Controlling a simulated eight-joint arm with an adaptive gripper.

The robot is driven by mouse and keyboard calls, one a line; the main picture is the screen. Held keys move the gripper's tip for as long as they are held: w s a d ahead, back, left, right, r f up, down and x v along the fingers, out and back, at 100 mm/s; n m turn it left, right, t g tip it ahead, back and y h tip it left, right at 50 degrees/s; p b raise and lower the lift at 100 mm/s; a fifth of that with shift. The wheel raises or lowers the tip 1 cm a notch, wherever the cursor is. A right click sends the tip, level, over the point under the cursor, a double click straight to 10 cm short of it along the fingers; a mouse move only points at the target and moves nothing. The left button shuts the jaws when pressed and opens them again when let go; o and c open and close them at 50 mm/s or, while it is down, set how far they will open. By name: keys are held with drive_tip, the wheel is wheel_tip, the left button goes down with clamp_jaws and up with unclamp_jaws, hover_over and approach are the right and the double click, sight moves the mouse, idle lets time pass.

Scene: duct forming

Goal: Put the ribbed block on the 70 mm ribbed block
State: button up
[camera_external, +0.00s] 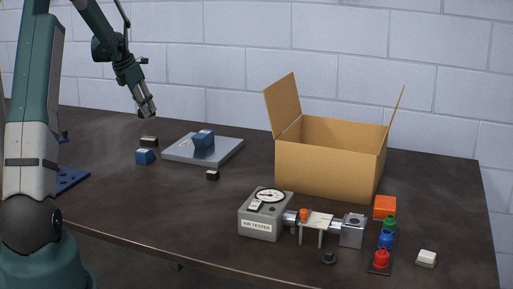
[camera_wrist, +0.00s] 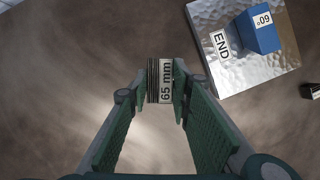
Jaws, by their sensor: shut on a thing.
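My gripper (camera_external: 147,108) is raised above the left part of the table. In the wrist view its green fingers (camera_wrist: 170,88) are shut on a ribbed block (camera_wrist: 160,80) with dark ribbed edges and a pale label reading "65 mm". In the external view the held block is too small to make out clearly. A small dark block (camera_external: 149,141) sits on the table below my gripper. Another small dark block (camera_external: 212,175) lies in front of the metal plate. No label is readable on either, so I cannot tell which is the 70 mm block.
A metal plate (camera_external: 180,155) carries a blue block (camera_external: 203,140) and an "END" label (camera_wrist: 220,44). Another blue block (camera_external: 145,156) is left of the plate.

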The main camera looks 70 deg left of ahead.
sight(140, 115)
drive_tip(key=shift+f+b, duration=0.45)
drive_tip(key=shift+f, duration=2.2)
drive_tip(key=shift+f+b, duration=0.35)
drive_tip(key=shift+f, duration=1.5)
drive_tip(key=shift+f, duration=0.1)
drive_tip(key=o, duration=1.1)
drive_tip(key=p+v, duration=0.2)
drive_tip(key=v, duration=1)
